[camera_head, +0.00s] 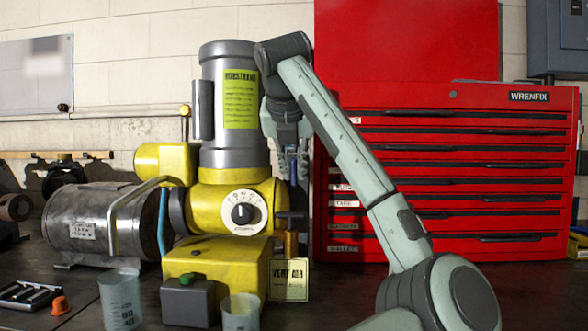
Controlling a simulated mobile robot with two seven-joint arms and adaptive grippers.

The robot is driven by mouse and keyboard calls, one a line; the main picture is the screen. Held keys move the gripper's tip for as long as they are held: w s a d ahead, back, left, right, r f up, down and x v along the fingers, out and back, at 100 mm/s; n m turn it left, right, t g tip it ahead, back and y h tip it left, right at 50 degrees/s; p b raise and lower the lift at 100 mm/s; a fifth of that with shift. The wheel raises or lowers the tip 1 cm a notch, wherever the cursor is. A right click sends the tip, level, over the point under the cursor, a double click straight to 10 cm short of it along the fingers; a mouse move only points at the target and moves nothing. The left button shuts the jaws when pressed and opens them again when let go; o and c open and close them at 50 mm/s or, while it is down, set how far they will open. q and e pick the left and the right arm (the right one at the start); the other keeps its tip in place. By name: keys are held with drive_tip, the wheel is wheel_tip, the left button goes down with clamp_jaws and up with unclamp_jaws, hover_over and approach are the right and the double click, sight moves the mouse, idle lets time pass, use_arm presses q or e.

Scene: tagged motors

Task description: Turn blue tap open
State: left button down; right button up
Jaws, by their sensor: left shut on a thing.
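My left gripper (291,178) points down beside the grey motor cylinder, above the yellow pump body. Its fingers are closed around a small dark-blue piece (292,164), which looks like the blue tap. The fingers hide most of it, so I cannot tell how far it is turned. Below the fingertips, apart from them, a dark T-shaped handle (291,216) sits on a brass valve (291,243). A tag reading "VERY AIR" (289,280) hangs there. My right gripper is not in view.
The yellow pump (212,258) with a white dial (242,213) stands left of the gripper. A red tool chest (470,225) is behind my arm. Clear cups (121,300), a grey motor (84,222) and an orange cap (59,305) are on the bench.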

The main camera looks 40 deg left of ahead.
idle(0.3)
use_arm(q)
drive_tip(key=c, duration=1.6)
unclamp_jaws()
drive_tip(key=shift+o, duration=0.2)
drive_tip(key=v, duration=0.7)
drive_tip(key=shift+s+r, duration=0.15)
drive_tip(key=shift+r, duration=0.05)
drive_tip(key=shift+d, duration=0.1)
